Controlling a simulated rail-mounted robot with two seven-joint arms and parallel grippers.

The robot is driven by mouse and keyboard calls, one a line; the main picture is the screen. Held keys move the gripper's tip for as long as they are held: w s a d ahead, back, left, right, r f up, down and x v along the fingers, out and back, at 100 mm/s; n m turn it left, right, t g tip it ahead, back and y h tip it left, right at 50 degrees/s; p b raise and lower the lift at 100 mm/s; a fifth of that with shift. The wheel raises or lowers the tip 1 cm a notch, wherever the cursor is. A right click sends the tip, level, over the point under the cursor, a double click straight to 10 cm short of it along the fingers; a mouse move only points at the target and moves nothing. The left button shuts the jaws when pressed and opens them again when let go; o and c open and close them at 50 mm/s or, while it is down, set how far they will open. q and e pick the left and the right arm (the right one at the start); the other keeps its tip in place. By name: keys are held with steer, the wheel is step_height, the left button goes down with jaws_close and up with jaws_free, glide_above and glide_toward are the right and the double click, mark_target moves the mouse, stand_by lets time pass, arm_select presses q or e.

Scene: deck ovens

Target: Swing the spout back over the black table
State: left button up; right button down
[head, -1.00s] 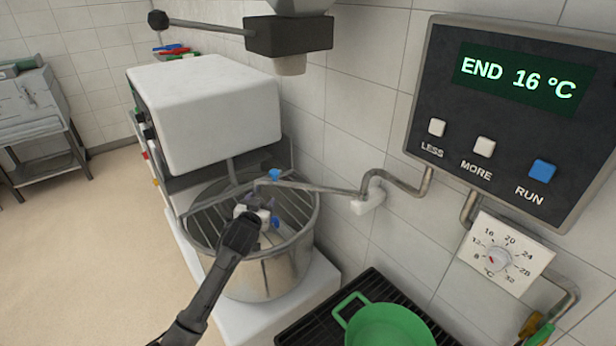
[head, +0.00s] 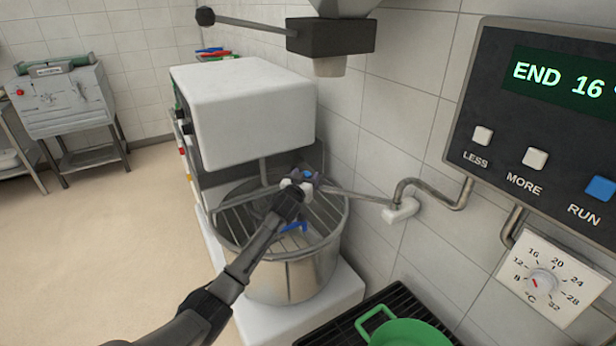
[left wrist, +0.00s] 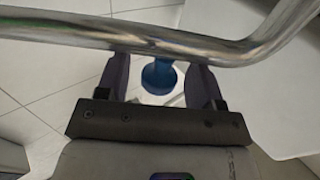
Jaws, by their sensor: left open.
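The spout (head: 362,198) is a bare metal pipe. It comes from the wall and reaches out over the mixer bowl (head: 285,275). My left gripper (head: 309,177) is at the spout's outer end, above the bowl's wire guard, and hides the tip. In the left wrist view the spout (left wrist: 150,38) crosses just ahead of the open purple fingers (left wrist: 160,76); I cannot tell whether they touch it. A blue knob-like part (left wrist: 158,78) shows between them. The black table (head: 372,311) has a slatted top and stands at the bottom, right of the mixer. My right gripper is not in view.
A green pan (head: 405,333) stands on the black table. The white mixer head (head: 243,110) rises behind the bowl. The control panel (head: 540,125) and a temperature dial (head: 545,280) are on the wall at right. Open floor lies to the left.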

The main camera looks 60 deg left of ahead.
arm_select(q)
steer(key=shift+x, duration=1.2)
steer(key=shift+c, duration=0.4)
jaws_close()
